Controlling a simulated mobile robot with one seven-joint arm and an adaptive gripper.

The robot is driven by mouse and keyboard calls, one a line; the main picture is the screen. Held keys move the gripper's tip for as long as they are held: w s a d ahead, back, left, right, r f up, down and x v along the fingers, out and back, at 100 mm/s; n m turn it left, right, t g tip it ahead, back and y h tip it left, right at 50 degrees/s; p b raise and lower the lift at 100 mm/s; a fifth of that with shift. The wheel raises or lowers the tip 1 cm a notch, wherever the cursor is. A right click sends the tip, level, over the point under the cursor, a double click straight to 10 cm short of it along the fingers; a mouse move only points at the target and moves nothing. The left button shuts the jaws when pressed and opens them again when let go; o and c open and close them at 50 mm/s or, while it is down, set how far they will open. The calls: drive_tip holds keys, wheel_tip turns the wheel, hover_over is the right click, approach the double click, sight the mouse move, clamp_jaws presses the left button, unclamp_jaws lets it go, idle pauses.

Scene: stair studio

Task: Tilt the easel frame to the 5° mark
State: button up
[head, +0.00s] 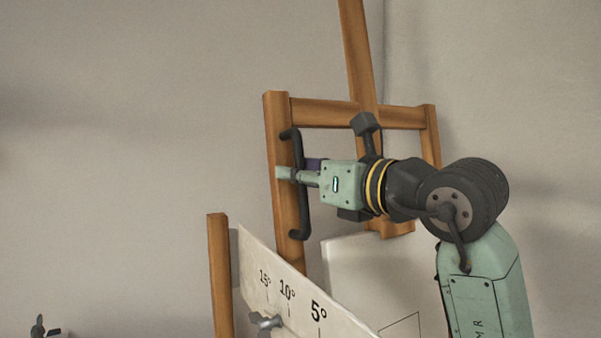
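The wooden easel frame (325,113) stands in the middle of the head view, leaning slightly. A dark bar handle (303,212) is fixed upright on its left post. My gripper (290,175) reaches the handle from the right, with its fingers at the handle's middle. The fingers overlap the bar, but I cannot tell whether they are closed around it. A pale scale plate (285,310) below carries marks for 15°, 10° and 5° (319,311). A grey wing knob (266,322) sits at the plate, below the 15° and 10° labels.
A shorter wooden post (219,270) stands left of the scale plate. A pale panel (370,270) is behind, under my arm. A small dark object (40,328) shows at the bottom left edge. The plain wall (120,120) fills the left, with free room before it.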

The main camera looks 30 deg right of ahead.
clamp_jaws()
drive_tip(key=shift+s, duration=0.15)
idle(0.4)
